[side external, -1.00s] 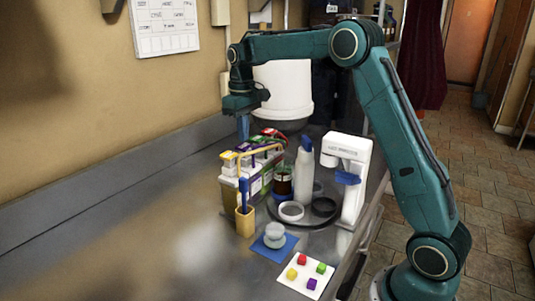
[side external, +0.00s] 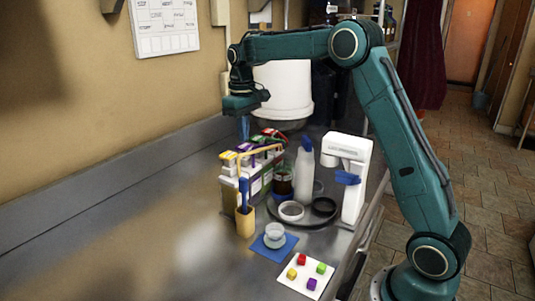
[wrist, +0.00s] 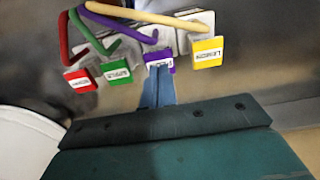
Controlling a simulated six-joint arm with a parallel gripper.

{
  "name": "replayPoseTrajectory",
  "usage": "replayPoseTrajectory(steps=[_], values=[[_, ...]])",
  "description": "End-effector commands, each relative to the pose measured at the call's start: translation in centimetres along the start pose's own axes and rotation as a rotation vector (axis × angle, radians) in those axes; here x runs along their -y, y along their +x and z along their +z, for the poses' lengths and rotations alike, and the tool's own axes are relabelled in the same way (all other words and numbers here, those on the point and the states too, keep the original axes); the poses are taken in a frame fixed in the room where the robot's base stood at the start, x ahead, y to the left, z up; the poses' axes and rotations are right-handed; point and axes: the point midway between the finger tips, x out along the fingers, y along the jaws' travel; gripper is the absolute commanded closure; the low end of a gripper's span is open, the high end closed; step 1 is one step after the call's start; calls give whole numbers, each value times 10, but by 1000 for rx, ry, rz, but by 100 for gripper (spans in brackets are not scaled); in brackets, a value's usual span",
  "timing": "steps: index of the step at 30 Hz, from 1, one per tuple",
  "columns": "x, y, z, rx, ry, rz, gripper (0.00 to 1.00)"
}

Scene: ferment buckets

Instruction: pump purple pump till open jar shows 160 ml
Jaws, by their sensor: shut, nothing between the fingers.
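The pump row stands by the wall, with yellow, purple, green and red tops. The purple pump (side external: 247,147) is second from the front; its purple label (wrist: 159,60) shows in the wrist view between the green and yellow ones. A dark-filled jar (side external: 283,182) stands beside the pumps.
A tan holder (side external: 245,224) and a card (side external: 325,270) with coloured cubes are in front. A large white bucket (side external: 284,88) is behind. The left counter is clear.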

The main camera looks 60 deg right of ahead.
Motion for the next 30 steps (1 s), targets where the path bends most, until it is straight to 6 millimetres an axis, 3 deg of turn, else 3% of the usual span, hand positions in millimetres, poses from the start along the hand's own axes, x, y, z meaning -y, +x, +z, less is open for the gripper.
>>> replayPoseTrajectory(steps=[30], values=[[0, 25, 0, 3, 0, -1, 100]])
